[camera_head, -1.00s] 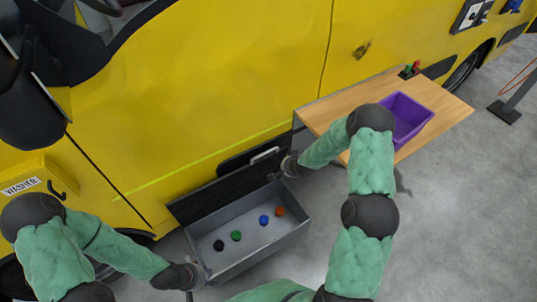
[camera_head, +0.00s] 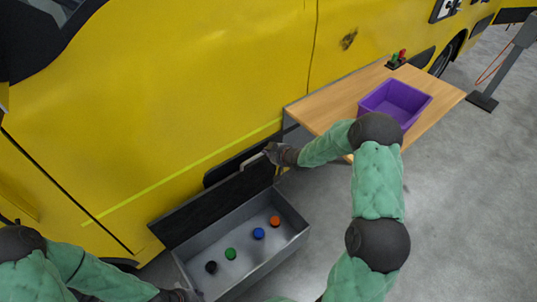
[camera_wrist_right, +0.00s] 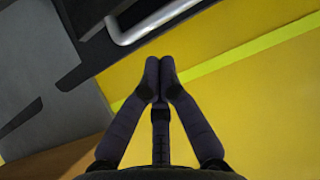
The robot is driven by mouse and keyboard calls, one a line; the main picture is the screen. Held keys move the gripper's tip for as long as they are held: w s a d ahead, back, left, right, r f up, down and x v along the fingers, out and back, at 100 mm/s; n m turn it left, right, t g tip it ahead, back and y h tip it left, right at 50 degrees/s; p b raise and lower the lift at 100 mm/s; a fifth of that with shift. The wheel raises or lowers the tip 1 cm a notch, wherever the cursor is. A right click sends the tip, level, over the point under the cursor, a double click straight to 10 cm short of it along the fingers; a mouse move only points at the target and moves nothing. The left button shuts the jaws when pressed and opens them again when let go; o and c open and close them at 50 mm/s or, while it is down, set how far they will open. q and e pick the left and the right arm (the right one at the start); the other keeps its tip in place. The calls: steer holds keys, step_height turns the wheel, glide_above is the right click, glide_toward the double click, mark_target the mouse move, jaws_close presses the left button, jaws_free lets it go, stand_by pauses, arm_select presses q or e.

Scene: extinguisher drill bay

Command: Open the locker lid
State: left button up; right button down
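The grey locker (camera_head: 287,250) stands on the floor beside the yellow truck. Its black lid (camera_head: 200,214) is raised and leans back towards the truck, so the inside shows. A pale metal handle (camera_head: 252,162) sits by the lid's upper edge, and also shows in the right wrist view (camera_wrist_right: 150,25). My right gripper (camera_head: 270,153) is close to the handle's right end. In the right wrist view its fingertips (camera_wrist_right: 160,65) are together with nothing between them, apart from the handle in that picture. My left gripper (camera_head: 190,295) is at the locker's near left corner, mostly cut off.
Black (camera_head: 211,267), green (camera_head: 230,254), blue (camera_head: 258,233) and orange (camera_head: 275,222) round pieces lie inside the locker. A wooden table (camera_head: 325,107) with a purple bin (camera_head: 397,101) stands to the right. The yellow truck (camera_head: 200,90) bounds the back. Grey floor lies open at right.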

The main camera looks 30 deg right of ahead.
steer(key=b+x, duration=0.2)
steer(key=x, duration=0.4)
steer(key=shift+w+f, duration=0.2)
steer(key=shift+w, duration=0.1)
arm_select(q)
step_height(320, 180, down, 3)
steer(key=shift+r, duration=0.1)
steer(key=shift+r, duration=0.1)
